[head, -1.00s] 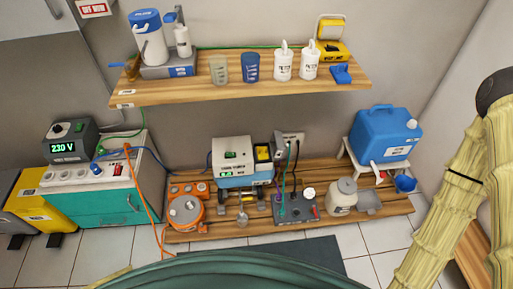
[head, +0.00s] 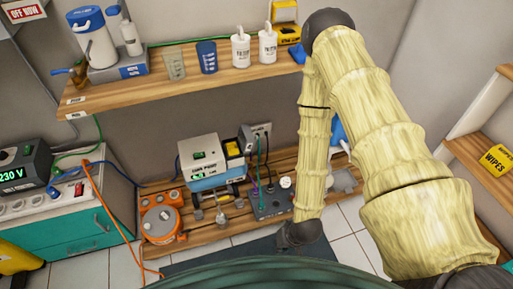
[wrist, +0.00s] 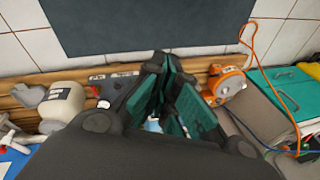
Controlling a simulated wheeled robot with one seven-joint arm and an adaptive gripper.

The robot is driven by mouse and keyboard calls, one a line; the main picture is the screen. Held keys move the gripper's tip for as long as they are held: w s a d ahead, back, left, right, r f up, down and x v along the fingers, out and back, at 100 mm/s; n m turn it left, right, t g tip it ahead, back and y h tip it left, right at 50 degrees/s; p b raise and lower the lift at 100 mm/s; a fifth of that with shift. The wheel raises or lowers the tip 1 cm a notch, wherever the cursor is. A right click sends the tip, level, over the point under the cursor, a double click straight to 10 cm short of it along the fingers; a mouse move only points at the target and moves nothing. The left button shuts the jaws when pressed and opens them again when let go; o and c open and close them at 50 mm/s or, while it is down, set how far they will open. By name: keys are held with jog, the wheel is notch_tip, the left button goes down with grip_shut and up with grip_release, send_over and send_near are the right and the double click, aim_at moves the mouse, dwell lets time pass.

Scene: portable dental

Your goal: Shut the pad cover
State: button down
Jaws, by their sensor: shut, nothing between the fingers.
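A yellow box (head: 290,34) stands at the right end of the upper shelf in the head view. Its lid (head: 284,11), yellow-rimmed and pale inside, stands raised behind it; I take this as the pad cover, though the label is too small to read surely. My gripper (wrist: 163,62) shows in the wrist view with dark green finger pads. It is shut and empty. In the head view my forearm hangs down right of the shelf, ending low near the floor mat, well below and apart from the box. The fingers are not clear there.
White bottles (head: 241,48) and a blue cup (head: 207,57) stand left of the box. The lower bench holds a pump unit (head: 203,160) and an orange reel (head: 159,222). A side shelf (head: 465,152) stands at right. My forearm mostly hides the blue tank (head: 337,132).

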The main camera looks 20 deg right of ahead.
aim_at(249, 138)
jog(key=w+a+f+m+t+y+b, duration=0.1)
jog(key=w+f+m+t+b, duration=0.15)
jog(key=w+b, duration=0.4)
jog(key=w+f+m+t+y+b, duration=0.1)
jog(key=w+f+m+t+b, duration=0.2)
jog(key=w, duration=0.7)
jog(key=w+a+f+m+t+y+b, duration=0.1)
jog(key=w+f+m+t+b, duration=0.1)
jog(key=w+f+b, duration=0.5)
jog(key=w+d+r+m+t+b, duration=0.2)
jog(key=w+d+m+t+b, duration=0.3)
jog(key=w+d, duration=0.45)
jog(key=w+d+r+m+t+b, duration=0.2)
jog(key=w+d+r+t+b, duration=0.1)
jog(key=w+d+b, duration=0.6)
jog(key=w+a+r+b, duration=0.1)
jog(key=w+a+b, duration=0.1)
jog(key=w+a, duration=0.5)
jog(key=shift+d+b+x, duration=0.3)
jog(key=shift+x, duration=1.35)
jog(key=shift+r+t, duration=0.15)
jog(key=shift+t, duration=0.1)
jog(key=shift+w+r, duration=0.1)
jog(key=shift+r, duration=0.05)
